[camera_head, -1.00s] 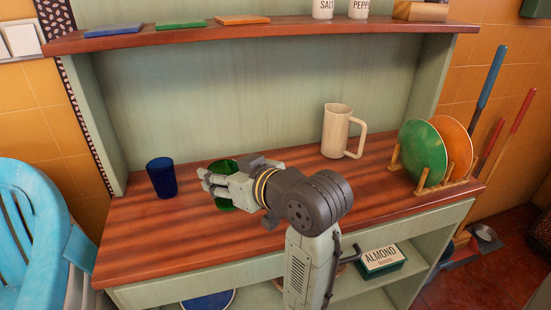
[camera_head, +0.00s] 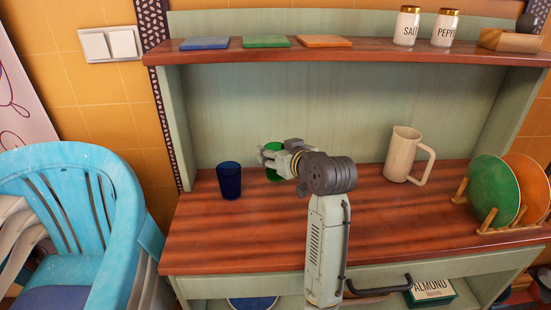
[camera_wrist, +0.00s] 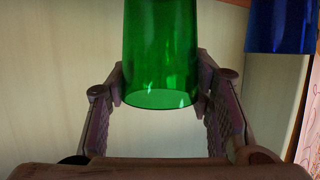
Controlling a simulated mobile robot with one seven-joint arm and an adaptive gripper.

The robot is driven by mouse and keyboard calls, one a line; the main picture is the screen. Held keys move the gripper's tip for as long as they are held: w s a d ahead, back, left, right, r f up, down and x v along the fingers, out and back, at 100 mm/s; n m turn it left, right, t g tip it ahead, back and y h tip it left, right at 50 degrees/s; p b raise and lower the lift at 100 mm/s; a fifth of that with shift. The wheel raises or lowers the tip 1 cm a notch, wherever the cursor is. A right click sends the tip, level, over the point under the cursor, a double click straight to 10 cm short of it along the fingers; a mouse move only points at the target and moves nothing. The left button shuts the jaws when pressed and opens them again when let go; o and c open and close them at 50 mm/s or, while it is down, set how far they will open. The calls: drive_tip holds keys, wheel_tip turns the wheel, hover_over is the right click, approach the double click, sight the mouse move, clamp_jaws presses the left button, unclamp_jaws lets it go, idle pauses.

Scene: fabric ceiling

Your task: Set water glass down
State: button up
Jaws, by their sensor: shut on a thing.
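My gripper (camera_head: 270,158) is shut on a translucent green glass (camera_head: 272,175) at the rear of the wooden counter (camera_head: 330,225). In the wrist view the green glass (camera_wrist: 160,50) sits between both fingers (camera_wrist: 160,85), which touch its sides. The gripper hides its middle in the head view. The glass looks upright, just right of and behind a dark blue glass (camera_head: 229,182), with a gap between them. I cannot tell whether its base touches the counter. The blue glass also shows at the upper right of the wrist view (camera_wrist: 280,25).
A cream pitcher (camera_head: 402,157) stands on the counter's right, beyond it a rack with a green plate (camera_head: 492,188) and an orange plate. An upper shelf (camera_head: 350,54) holds coasters and shakers above. The counter's front left is clear. A blue chair (camera_head: 75,200) stands left.

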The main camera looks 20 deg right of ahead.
drive_tip(key=f, duration=0.1)
drive_tip(key=w+f+p, duration=0.1)
drive_tip(key=shift+f, duration=0.8)
drive_tip(key=shift+f, duration=0.2)
drive_tip(key=o, duration=1.2)
drive_tip(key=shift+o, duration=0.2)
drive_tip(key=shift+r, duration=0.25)
drive_tip(key=shift+s+d, duration=0.1)
drive_tip(key=shift+s, duration=0.35)
drive_tip(key=b+v, duration=0.2)
drive_tip(key=v, duration=0.9)
